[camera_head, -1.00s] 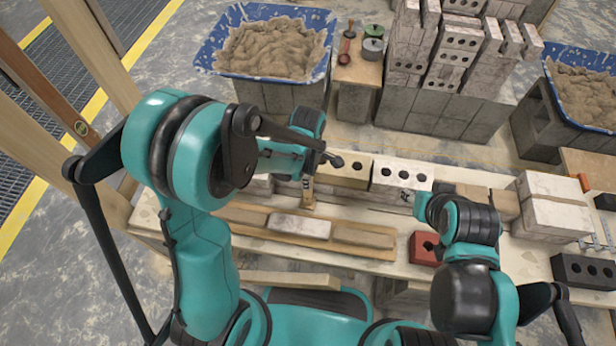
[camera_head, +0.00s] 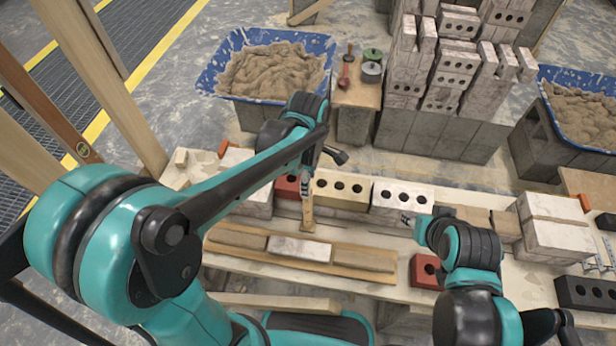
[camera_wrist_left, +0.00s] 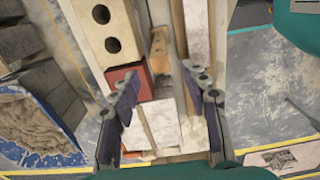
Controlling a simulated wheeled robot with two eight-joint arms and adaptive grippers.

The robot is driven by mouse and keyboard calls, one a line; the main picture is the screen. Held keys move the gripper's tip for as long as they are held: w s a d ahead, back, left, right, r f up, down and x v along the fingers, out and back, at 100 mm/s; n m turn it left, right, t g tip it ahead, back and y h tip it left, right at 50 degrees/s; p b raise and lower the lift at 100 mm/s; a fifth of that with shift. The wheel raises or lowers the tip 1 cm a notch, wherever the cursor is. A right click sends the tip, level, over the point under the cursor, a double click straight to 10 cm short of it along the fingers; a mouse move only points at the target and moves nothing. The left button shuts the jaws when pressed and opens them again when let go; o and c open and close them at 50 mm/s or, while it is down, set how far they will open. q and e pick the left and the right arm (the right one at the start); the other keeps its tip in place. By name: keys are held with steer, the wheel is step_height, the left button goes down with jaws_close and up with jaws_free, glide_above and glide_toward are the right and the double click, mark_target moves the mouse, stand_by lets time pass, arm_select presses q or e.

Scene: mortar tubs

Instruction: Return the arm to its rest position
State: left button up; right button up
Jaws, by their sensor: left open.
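My left arm reaches in from the left in the head view. Its gripper (camera_head: 307,185) hangs over the back row of bricks on the bench (camera_head: 225,270), partly hidden by the forearm. The left wrist view shows its two fingers (camera_wrist_left: 167,95) apart, with nothing held between them. A small upright wooden piece (camera_head: 307,215) stands just below the gripper in the head view. My right arm comes in from the lower right, and its end (camera_head: 426,228) is near the white holed brick (camera_head: 402,197). Its fingers are not clear.
A yellow holed brick (camera_head: 342,190) and a red brick (camera_head: 425,271) lie on the bench. Blue mortar tubs stand behind at left (camera_head: 212,78) and right (camera_head: 560,118). A brick stack (camera_head: 440,95) rises between them. Timber posts (camera_head: 110,100) stand at left.

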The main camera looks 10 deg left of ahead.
arm_select(q)
steer(key=shift+r, duration=0.6)
steer(key=shift+s+a+r, duration=0.15)
steer(key=shift+r, duration=0.05)
steer(key=s+a+r+m+t, duration=0.4)
steer(key=s+a+m+t, duration=0.3)
steer(key=m, duration=1.1)
steer(key=shift+s+a+r, duration=0.3)
steer(key=shift+s+a, duration=0.4)
steer(key=shift+s, duration=0.55)
